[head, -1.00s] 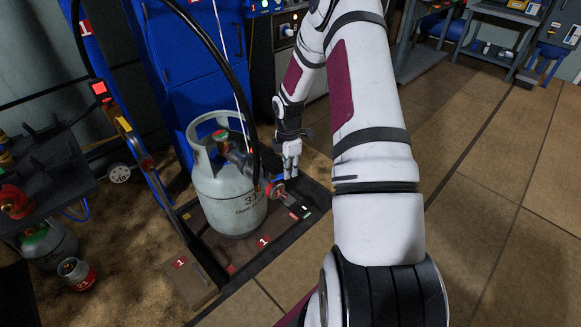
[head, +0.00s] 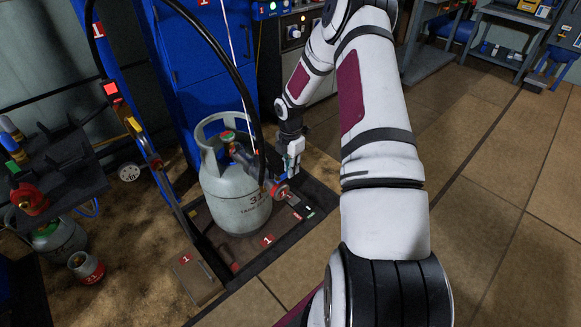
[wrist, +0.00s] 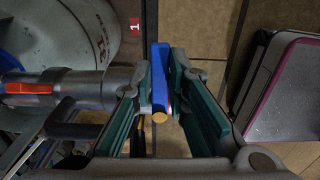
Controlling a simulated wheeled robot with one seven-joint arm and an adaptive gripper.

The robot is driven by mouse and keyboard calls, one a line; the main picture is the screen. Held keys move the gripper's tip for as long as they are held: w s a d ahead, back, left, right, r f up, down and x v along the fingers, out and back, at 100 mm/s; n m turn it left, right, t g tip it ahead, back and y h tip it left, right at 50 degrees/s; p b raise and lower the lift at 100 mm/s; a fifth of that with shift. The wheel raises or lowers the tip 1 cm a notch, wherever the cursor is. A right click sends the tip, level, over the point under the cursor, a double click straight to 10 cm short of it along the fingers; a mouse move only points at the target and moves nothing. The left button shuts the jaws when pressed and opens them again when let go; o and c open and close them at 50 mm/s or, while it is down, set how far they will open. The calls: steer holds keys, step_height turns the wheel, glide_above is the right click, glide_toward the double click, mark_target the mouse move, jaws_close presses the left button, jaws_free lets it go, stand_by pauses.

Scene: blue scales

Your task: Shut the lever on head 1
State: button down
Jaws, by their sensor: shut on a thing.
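The grey gas cylinder (head: 236,207), marked 31, stands upright on the dark scale marked 1. Filling head 1 (head: 243,157) sits at the cylinder's valve under a black hose. In the wrist view the head is a grey metal body (wrist: 95,88) with an orange strip, coming in from the left. A blue lever (wrist: 159,75) with a yellowish end stands between my fingers. My gripper (head: 293,165) is just right of the cylinder. Its green-padded fingers (wrist: 161,92) are shut on the blue lever. The lever is mostly hidden in the head view.
A blue cabinet (head: 206,75) stands behind the cylinder. A dark rack (head: 50,168) with a red fitting is at the left, with a small red-banded cylinder (head: 86,267) below it. The black hose (head: 238,80) arches above the scale. The tiled floor (head: 490,230) at the right is clear.

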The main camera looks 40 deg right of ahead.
steer(key=c, duration=1.6)
jaws_free()
steer(key=shift+o, duration=0.2)
steer(key=shift+r, duration=0.1)
step_height(320, 180, up, 12)
